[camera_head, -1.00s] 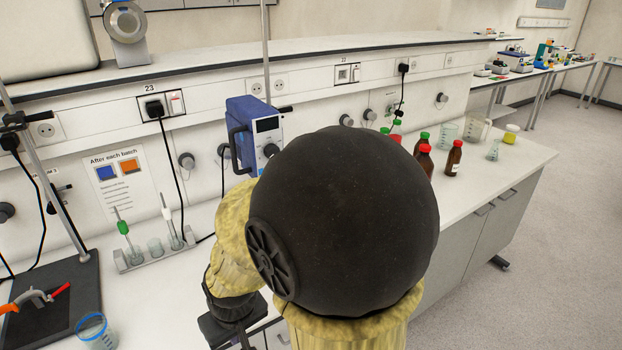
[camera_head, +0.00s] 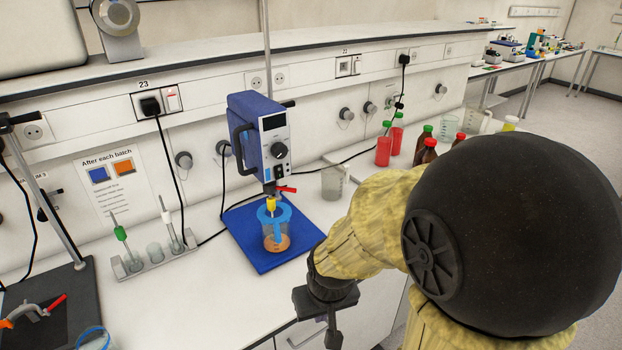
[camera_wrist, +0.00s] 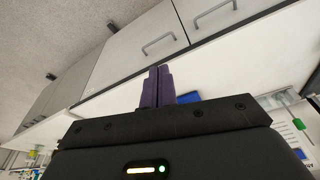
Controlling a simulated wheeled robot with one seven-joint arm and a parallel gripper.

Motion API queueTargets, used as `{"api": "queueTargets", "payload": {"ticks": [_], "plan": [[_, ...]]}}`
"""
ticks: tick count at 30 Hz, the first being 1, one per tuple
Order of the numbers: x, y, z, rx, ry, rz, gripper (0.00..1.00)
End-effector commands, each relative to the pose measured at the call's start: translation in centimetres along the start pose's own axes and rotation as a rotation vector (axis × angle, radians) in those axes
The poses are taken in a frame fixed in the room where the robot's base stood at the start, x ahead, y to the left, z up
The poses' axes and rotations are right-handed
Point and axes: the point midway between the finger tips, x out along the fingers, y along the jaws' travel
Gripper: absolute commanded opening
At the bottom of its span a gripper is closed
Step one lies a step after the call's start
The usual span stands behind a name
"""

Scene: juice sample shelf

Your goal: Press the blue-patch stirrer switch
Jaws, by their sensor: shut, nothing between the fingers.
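The blue overhead stirrer (camera_head: 243,122) stands on its blue base plate (camera_head: 262,262) in the head view. My gripper (camera_head: 333,341) is at the bottom of the head view, in front of the bench edge, apart from the stirrer and lower. In the wrist view my gripper's dark fingers (camera_wrist: 157,87) are together and empty.
A poster with blue and orange squares (camera_head: 108,172) hangs on the wall. A wall socket switch (camera_head: 172,99) is above it. A glass beaker (camera_head: 333,182) and several bottles stand right of the stirrer. An electrode rack (camera_head: 155,259) is to its left.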

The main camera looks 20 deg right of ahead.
Motion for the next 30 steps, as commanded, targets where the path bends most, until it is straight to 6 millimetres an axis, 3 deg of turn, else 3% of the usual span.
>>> {"api": "queueTargets", "payload": {"ticks": [18, 23, 30], "plan": [[0.0, 0.4, -0.7, -0.037, 0.029, 0.008, 0.0], [0.2, 2.0, -3.7, -0.213, 0.153, 0.05, 0.0], [-0.8, 4.6, -10.6, -0.678, 0.452, 0.192, 0.0]]}}
